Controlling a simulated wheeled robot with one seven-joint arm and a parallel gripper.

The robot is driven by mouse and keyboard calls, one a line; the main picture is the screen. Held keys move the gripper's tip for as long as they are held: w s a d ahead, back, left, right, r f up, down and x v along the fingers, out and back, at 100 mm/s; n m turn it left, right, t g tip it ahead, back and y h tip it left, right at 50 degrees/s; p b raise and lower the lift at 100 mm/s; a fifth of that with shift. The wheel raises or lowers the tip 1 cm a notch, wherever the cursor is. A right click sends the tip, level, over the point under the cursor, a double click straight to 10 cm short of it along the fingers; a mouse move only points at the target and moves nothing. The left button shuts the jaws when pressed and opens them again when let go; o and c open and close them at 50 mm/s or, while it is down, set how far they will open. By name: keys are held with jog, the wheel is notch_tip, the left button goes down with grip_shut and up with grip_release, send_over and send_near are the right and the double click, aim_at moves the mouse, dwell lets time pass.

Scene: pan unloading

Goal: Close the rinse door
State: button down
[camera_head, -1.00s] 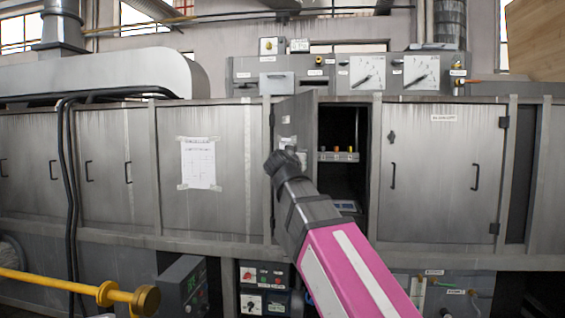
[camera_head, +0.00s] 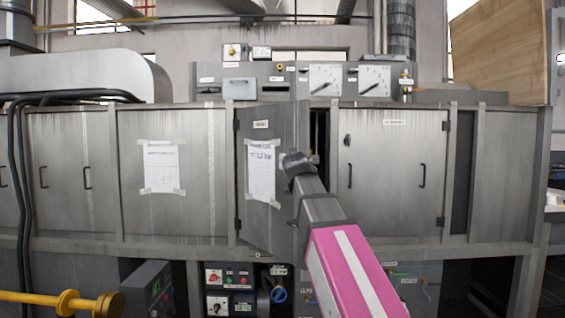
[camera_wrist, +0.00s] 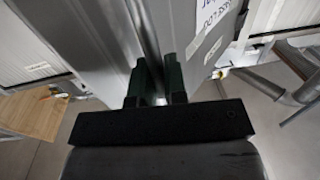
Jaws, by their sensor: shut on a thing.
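The rinse door (camera_head: 265,228) is a grey metal door with a printed sheet on it, hinged on its left side. It stands partly open, with a narrow dark gap (camera_head: 319,135) at its right edge. My gripper (camera_head: 290,163) is at the right part of the door's outer face. In the wrist view my gripper's two dark fingers (camera_wrist: 155,82) are close together at a grey metal panel. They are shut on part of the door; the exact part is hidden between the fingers.
To the right is a shut cabinet door (camera_head: 395,175) with black handles. A panel with gauges (camera_head: 325,80) sits above. Below are control boxes (camera_head: 230,277), and a yellow pipe (camera_head: 60,302) is at the lower left. A wooden board (camera_head: 497,55) stands at the upper right.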

jog(key=w+d+n+g+y, duration=0.1)
jog(key=w+d, duration=0.4)
jog(key=w, duration=0.5)
jog(key=w+d+n+y, duration=0.3)
jog(key=w+d+y, duration=0.2)
jog(key=w, duration=0.5)
jog(key=w+d+n+g+y, duration=0.1)
jog(key=w+d+n+y, duration=0.1)
jog(key=w+d, duration=0.5)
jog(key=shift+w+g+y, duration=0.3)
jog(key=shift+w+y, duration=0.1)
jog(key=shift+w, duration=1.05)
jog(key=shift+w+d, duration=0.1)
jog(key=c, duration=1.2)
grip_release()
jog(key=shift+w, duration=0.1)
